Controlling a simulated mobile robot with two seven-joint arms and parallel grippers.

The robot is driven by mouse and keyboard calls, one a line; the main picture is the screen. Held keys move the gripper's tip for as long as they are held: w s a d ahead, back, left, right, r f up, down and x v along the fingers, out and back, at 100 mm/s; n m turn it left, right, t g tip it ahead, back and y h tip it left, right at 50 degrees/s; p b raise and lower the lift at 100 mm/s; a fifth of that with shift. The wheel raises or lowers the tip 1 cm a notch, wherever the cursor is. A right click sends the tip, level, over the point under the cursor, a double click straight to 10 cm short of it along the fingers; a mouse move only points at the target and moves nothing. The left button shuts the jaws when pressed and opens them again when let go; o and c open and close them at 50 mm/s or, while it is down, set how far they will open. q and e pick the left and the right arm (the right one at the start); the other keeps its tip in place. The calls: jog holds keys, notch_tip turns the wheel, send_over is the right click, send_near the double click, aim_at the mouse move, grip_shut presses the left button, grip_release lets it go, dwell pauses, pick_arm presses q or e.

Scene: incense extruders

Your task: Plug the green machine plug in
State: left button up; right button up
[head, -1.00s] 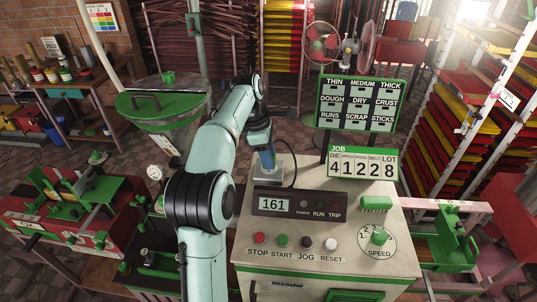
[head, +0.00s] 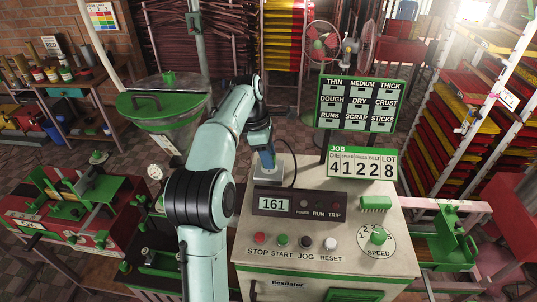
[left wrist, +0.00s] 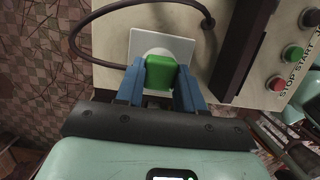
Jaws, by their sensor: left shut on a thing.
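The green plug (left wrist: 160,74) is between the two blue fingers of my left gripper (left wrist: 160,82) in the left wrist view. The fingers are shut on its sides. The plug is in front of the round recess of a white square socket plate (left wrist: 185,46), overlapping its lower part; I cannot tell how deep it sits. In the head view my left gripper (head: 267,160) points down at the socket plate (head: 262,172) at the back left of the machine's control cabinet (head: 350,255); the plug is hidden there. My right gripper is not in view.
A dark cable (left wrist: 75,40) loops beside the socket. The display panel (head: 300,205) and several buttons (head: 282,240) are close in front of it. A green-framed job sign (head: 362,163) stands behind. A green-lidded hopper (head: 162,105) is at the left.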

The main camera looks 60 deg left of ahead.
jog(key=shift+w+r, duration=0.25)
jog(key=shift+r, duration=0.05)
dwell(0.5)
pick_arm(q)
jog(key=shift+f, duration=0.6)
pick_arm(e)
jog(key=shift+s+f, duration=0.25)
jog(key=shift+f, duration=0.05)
pick_arm(q)
jog(key=o, duration=1.1)
jog(key=shift+c, duration=0.2)
jog(key=shift+r, duration=0.1)
jog(key=p+v, duration=0.3)
jog(key=v, duration=1)
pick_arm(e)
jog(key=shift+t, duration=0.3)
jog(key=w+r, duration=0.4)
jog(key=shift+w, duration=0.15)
pick_arm(q)
jog(key=shift+a, duration=0.1)
